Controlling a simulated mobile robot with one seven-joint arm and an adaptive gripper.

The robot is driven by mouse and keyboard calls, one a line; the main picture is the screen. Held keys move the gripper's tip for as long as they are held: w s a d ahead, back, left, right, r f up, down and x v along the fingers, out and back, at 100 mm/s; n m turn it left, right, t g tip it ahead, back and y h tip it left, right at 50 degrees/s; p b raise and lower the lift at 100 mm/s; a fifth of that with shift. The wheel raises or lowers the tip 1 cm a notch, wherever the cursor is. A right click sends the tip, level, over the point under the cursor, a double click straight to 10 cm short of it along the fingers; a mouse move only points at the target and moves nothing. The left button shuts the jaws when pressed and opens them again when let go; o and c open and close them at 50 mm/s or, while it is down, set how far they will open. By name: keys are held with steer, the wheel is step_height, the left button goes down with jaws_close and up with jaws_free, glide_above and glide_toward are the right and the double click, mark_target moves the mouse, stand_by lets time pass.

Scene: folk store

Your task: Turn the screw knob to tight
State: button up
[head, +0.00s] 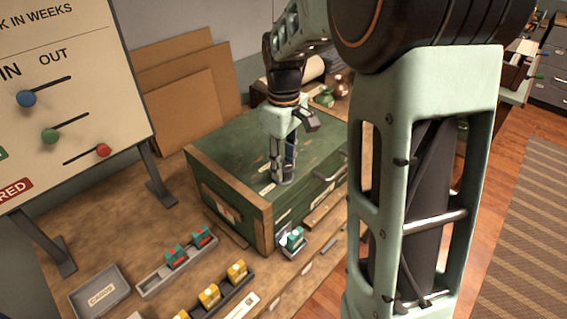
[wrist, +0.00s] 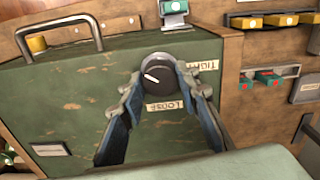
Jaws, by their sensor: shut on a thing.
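The screw knob (wrist: 158,75) is round and black with a grey rim, set on the green top of a wooden chest (head: 222,140). In the wrist view, its short white mark lies on the left half of its face, away from both labels. The TIGHT label (wrist: 205,67) is right of the knob and the LOOSE label (wrist: 169,106) is just below it. My gripper (wrist: 160,86) has one blue finger on each side of the knob and is shut on it. In the head view, my gripper (head: 284,177) points down at the chest top and hides the knob.
A metal handle (wrist: 62,32) stands at the chest's edge. Trays with yellow blocks (head: 237,271) and teal blocks (head: 176,256), plus a grey bin (head: 100,290), lie on the bench. A sign board (head: 75,100) stands at left. The green top around the knob is mostly clear.

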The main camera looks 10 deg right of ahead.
steer(key=m, duration=1.4)
steer(key=shift+m+p, duration=0.35)
steer(key=shift+m, duration=0.05)
steer(key=m, duration=0.3)
steer(key=shift+r+m, duration=0.1)
steer(key=shift+m, duration=0.2)
steer(key=m+p, duration=0.1)
steer(key=m, duration=0.2)
steer(key=shift+m, duration=0.3)
steer(key=m+p, duration=0.1)
steer(key=m, duration=0.2)
steer(key=shift+m+p, duration=0.6)
steer(key=shift+m, duration=1.1)
